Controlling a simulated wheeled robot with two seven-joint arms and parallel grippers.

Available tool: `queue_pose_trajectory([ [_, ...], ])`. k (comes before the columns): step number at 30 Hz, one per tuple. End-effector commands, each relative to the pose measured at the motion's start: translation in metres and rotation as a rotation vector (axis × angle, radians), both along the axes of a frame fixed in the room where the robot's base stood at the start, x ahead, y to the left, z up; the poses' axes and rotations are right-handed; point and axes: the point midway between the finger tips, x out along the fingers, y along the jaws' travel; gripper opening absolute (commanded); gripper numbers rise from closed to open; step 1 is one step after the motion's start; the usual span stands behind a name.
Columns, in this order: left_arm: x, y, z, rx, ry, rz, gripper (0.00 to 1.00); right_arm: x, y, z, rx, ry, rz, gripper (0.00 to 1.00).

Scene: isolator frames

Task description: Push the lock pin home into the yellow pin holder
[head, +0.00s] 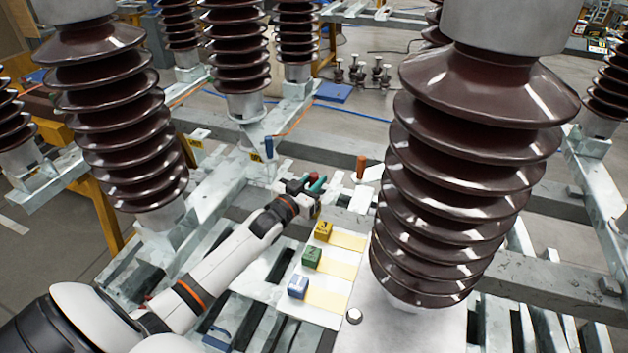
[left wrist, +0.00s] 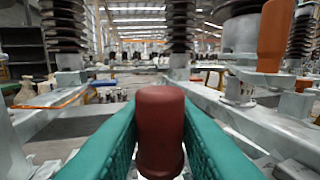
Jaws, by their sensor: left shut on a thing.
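My left gripper (head: 305,186) has teal fingers and reaches in from the lower left. It is shut on a dark red, rounded pin, the lock pin (head: 314,176), at the far end of the pale rail area. In the left wrist view the red pin head (left wrist: 160,125) stands upright between the teal fingers (left wrist: 160,140). Its lower end is hidden, so I cannot tell how deep it sits. A yellow block (head: 323,231) marked with a dark figure stands nearer, on a white plate; I cannot tell whether it is the yellow pin holder. My right gripper is not in view.
A green block (head: 312,258) and a blue block (head: 298,287) stand on the white plate (head: 262,284). An orange pin (head: 360,167) stands right of the gripper, a blue pin (head: 269,147) behind left. A large brown insulator (head: 470,170) blocks the right side.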

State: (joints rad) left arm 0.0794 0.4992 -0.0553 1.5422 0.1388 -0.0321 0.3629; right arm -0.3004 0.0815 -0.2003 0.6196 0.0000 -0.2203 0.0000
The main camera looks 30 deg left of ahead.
Motion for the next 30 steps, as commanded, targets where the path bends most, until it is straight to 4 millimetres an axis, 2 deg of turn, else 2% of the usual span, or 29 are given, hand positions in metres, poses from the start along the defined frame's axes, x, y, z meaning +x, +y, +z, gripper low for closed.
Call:
queue_pose_trajectory([
  [30,0.0002,0.0000,0.0005,0.000,-0.001,0.000,0.01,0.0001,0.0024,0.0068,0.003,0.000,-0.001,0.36],
])
